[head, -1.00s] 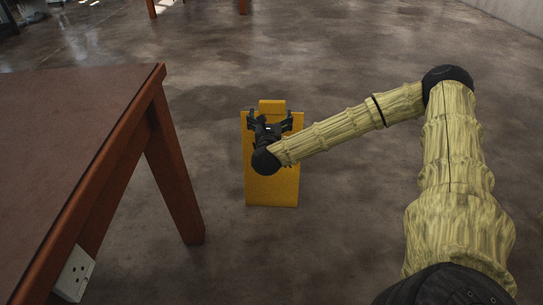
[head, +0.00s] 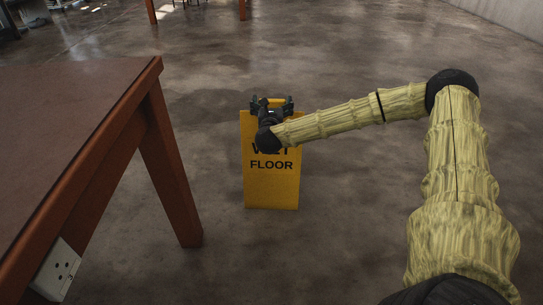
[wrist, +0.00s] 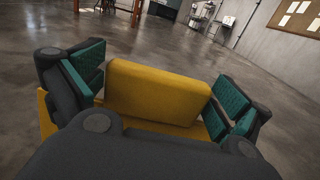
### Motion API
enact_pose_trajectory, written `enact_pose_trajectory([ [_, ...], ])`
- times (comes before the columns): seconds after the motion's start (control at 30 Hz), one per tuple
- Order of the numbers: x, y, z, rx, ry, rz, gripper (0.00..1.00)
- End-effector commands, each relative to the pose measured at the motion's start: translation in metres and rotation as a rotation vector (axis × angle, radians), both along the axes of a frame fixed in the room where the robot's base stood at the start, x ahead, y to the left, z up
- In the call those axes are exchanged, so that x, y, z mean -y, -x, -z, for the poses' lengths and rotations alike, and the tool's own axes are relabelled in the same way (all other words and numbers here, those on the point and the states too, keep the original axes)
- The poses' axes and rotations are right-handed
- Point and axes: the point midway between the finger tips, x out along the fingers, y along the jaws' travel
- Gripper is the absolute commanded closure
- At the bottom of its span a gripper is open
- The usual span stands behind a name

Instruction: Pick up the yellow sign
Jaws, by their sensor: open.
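The yellow sign (head: 272,185) stands upright on the floor in the middle of the head view, with "FLOOR" readable on its front and the word above partly covered by my gripper. My gripper (head: 272,103) is at the sign's top edge. In the wrist view my gripper (wrist: 157,92) is open, with one green-padded finger on each side of the sign's yellow top (wrist: 158,90).
A brown wooden table (head: 70,100) stands close on the left, its splayed leg (head: 170,165) reaching the floor left of the sign. A white socket box (head: 57,270) is on its side. The concrete floor (head: 370,60) behind and right of the sign is clear.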

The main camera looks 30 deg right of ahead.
Motion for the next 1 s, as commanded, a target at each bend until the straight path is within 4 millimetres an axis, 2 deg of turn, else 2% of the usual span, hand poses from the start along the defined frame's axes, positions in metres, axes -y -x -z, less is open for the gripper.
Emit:
enact_pose_trajectory([
  [0.17,-0.0001,0.0002,-0.0003,0.0,0.0,0.0,0.02],
  [0.5,-0.0003,0.0004,0.0001,-0.001,0.0,0.0,0.64],
  [0.6,-0.0004,0.0001,-0.0013,0.001,0.0,0.0,0.79],
  [1.0,-0.0006,0.0,-0.0082,0.001,0.0,0.0,0.79],
])
